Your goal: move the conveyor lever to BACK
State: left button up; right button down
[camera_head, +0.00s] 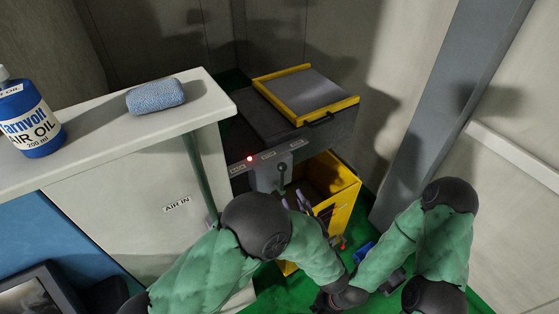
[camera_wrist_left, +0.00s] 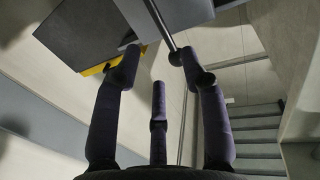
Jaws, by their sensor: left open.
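The conveyor lever (camera_head: 282,168) is a thin rod with a dark round knob, on a grey block at the conveyor's front. Small labels (camera_head: 268,156) sit along the edge above it; I cannot read them or tell the lever's set position. My left gripper (camera_head: 299,200) is just below and right of the lever, partly hidden behind my arm. In the left wrist view its purple fingers (camera_wrist_left: 160,66) are spread open. There a metal rod with a dark knob (camera_wrist_left: 176,57), apparently the lever, reaches to the right fingertip; contact is unclear. My right gripper is mostly hidden low in the head view.
A red light (camera_head: 249,158) glows beside the labels. A yellow-edged conveyor top (camera_head: 305,91) lies behind, with an open yellow bin (camera_head: 343,205) below. At left, a white counter (camera_head: 85,150) holds an oil bottle (camera_head: 28,120) and a blue cloth roll (camera_head: 155,96). A grey post (camera_head: 440,110) stands right.

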pick_arm(q)
send_over(283, 189)
jog(key=shift+w+r, duration=0.3)
jog(key=shift+w, duration=0.05)
dwell(0.4)
grip_shut()
